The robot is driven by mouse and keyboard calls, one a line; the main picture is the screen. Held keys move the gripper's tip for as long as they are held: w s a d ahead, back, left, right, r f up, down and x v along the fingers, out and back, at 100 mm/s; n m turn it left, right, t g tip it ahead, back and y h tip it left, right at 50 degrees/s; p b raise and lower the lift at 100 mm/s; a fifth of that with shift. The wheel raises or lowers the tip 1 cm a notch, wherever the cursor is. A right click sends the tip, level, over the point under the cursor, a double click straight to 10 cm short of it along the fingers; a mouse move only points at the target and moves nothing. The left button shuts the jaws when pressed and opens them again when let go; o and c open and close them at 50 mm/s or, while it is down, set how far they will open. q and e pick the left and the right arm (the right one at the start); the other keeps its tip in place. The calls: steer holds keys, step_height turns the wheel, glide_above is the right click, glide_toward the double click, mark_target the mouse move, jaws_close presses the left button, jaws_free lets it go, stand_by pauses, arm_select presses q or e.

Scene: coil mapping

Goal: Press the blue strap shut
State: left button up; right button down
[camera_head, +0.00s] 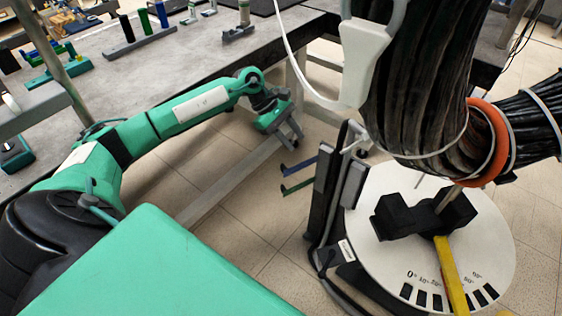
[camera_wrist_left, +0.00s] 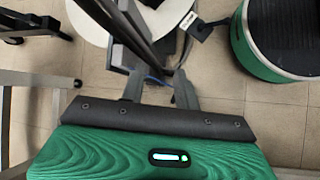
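The blue strap (camera_head: 300,165) is a thin strip that sticks out to the left from a dark upright frame (camera_head: 328,195), with a small hook at its left end. A similar green strap (camera_head: 298,186) sticks out just below it. My left gripper (camera_head: 287,144) is just above and left of the blue strap's hooked end in the head view, apart from it in the picture. Its two grey fingers stand apart with nothing seen between them; they also show in the left wrist view (camera_wrist_left: 160,88). My right gripper is out of view.
A round white dial plate (camera_head: 385,255) with a black block (camera_head: 425,213) and a yellow pointer (camera_head: 452,275) stands at right. A thick black cable bundle (camera_head: 415,80) hangs above it. A grey workbench (camera_head: 185,50) stands behind my left arm. Floor left of the frame is clear.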

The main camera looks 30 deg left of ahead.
arm_select(q)
steer(key=s+a+m+g+y, duration=0.1)
steer(key=a+y, duration=0.2)
steer(key=a, duration=0.6)
steer(key=x, duration=1.3)
steer(key=shift+s+d+b, duration=0.25)
steer(key=shift+d+b, duration=0.05)
steer(key=shift+d, duration=0.05)
jaws_close()
